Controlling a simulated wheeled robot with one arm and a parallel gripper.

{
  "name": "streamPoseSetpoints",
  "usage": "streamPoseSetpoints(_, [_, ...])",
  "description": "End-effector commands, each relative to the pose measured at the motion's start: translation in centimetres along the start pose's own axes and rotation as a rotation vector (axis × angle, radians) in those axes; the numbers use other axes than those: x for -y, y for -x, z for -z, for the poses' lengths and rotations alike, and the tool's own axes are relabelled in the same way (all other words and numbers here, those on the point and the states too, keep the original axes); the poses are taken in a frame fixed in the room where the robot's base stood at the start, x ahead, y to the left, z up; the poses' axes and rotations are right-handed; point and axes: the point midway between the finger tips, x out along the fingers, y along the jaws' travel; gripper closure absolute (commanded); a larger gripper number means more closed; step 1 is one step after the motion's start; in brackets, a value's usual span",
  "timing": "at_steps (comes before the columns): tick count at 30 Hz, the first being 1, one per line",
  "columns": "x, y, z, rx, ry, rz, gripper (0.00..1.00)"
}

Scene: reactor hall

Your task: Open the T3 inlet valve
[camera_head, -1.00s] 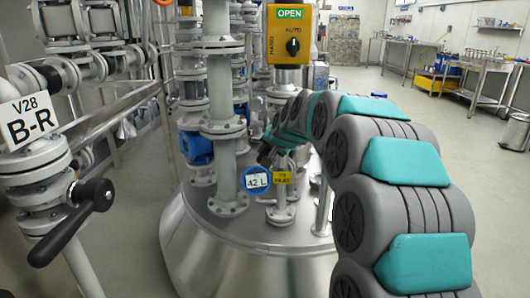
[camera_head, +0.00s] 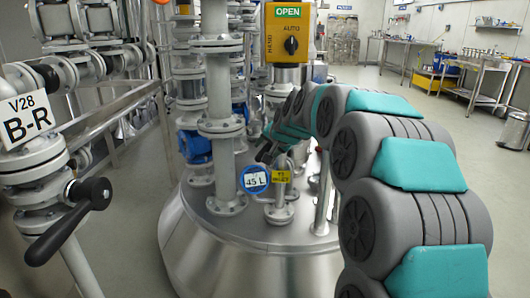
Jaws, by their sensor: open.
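A yellow tag (camera_head: 281,176), its small print seeming to read T3 INLET, hangs on a grey pipe fitting on top of the steel vessel (camera_head: 215,262). A round blue gauge (camera_head: 255,180) beside it reads 45 L. Above stands a yellow control box (camera_head: 288,40) with a green OPEN sign, AUTO and HAND labels and a black selector knob (camera_head: 291,46). My gripper (camera_head: 265,152) is small and partly hidden behind pipework and my arm, just above the gauge and tag. It is open, below the control box. I cannot tell whether it touches anything.
A grey pipe column (camera_head: 218,90) with flanges stands left of my gripper. A black-handled lever valve (camera_head: 75,215) with the V28 B-R sign (camera_head: 30,115) is at the front left. Steel tables (camera_head: 480,80) stand far right.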

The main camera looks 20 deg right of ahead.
Motion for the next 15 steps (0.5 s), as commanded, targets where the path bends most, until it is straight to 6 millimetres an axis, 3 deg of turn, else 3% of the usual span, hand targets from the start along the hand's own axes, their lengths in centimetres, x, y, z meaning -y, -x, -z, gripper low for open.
streamPoseSetpoints(9, [-0.1,4.8,0.0,-0.002,-0.001,0.001,0.42])
streamPoseSetpoints(15, [-0.1,5.6,0.0,0.001,-0.001,-0.001,0.42])
